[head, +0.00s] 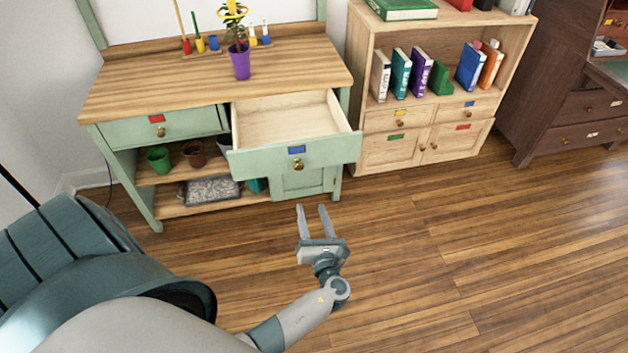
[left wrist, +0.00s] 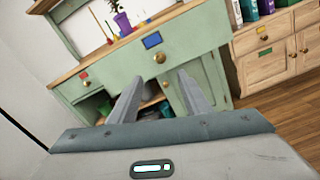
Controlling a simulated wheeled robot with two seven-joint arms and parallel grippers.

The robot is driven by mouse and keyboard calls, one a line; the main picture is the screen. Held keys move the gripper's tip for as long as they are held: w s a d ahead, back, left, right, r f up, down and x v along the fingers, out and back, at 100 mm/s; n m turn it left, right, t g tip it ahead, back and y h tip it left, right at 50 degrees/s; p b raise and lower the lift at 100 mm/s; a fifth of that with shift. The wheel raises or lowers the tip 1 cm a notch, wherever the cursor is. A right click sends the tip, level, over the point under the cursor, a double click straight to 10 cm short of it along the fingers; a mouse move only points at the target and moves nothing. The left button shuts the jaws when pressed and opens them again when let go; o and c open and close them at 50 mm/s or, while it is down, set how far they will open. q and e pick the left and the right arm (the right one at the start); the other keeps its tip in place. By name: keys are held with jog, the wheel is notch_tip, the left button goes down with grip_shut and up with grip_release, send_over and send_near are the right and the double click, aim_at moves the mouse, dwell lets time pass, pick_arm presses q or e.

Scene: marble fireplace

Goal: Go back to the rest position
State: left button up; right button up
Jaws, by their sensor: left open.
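My left gripper (head: 315,221) is open and empty, in front of and below the pulled-out drawer of a green workbench. Its two fingers are apart and touch nothing that I can see. The left wrist view also shows the open left gripper (left wrist: 157,98), with the workbench drawer front ahead of it. The open drawer (head: 285,122) looks empty inside and has a blue label and a round brass knob (head: 298,164). My right gripper is not in view.
The workbench top (head: 150,85) bears a purple pot (head: 240,65) with a plant. Pots stand on its lower shelf. A wooden bookcase (head: 360,60) with books and a dark cabinet (head: 540,120) stand to the right. The wooden floor (head: 430,260) at right is clear.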

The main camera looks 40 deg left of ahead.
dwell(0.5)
pick_arm(q)
jog(key=s+d+f+n+g+h, duration=0.1)
jog(key=s+d+f+n+h, duration=0.15)
jog(key=f, duration=0.45)
jog(key=s+d+f+n+g+h, duration=0.1)
jog(key=s+f+n+g+h, duration=0.2)
jog(key=f, duration=0.5)
jog(key=s+d+f+n+h, duration=0.2)
jog(key=s+f+n, duration=0.2)
jog(key=f, duration=0.3)
jog(key=s+d+f+n+g+h, duration=0.1)
jog(key=s+d+f+n+h, duration=0.6)
jog(key=s+n, duration=0.8)
jog(key=d+f+n, duration=0.3)
jog(key=d, duration=0.2)
jog(key=shift+f+g+h, duration=0.2)
jog(key=shift+g+h, duration=0.1)
jog(key=shift+h, duration=0.05)
jog(key=shift+s, duration=0.1)
